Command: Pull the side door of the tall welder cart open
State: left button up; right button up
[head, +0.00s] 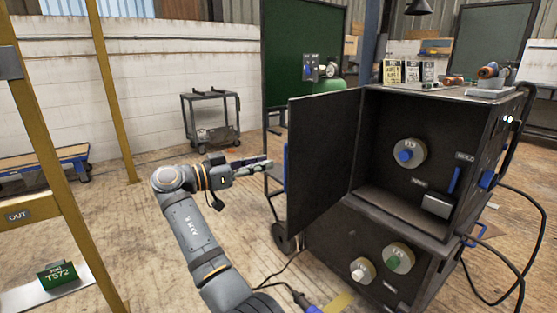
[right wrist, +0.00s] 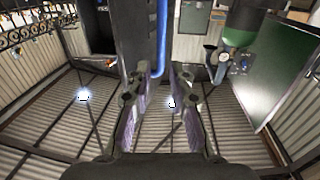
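The tall dark welder cart (head: 455,225) stands at the right in the head view. Its side door (head: 325,150) is swung out wide to the left, with the upper compartment exposed. A blue handle (head: 286,165) shows at the door's outer edge. My right gripper (head: 270,163) is just left of that handle, level with it. In the right wrist view, the fingers of the right gripper (right wrist: 153,88) are apart. The blue handle (right wrist: 161,40) lies ahead, near the gap between the fingertips; contact cannot be told. My left gripper is not in view.
Inside the compartment are a reel (head: 411,153) and a grey box (head: 437,205). A green cylinder (head: 328,84) stands behind the door. Cables (head: 520,250) hang at the cart's right. A yellow frame (head: 108,80) stands at left. Floor between frame and cart is mostly clear.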

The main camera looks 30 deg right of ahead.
jog(key=a, duration=0.4)
jog(key=shift+a, duration=0.1)
jog(key=shift+w, duration=0.1)
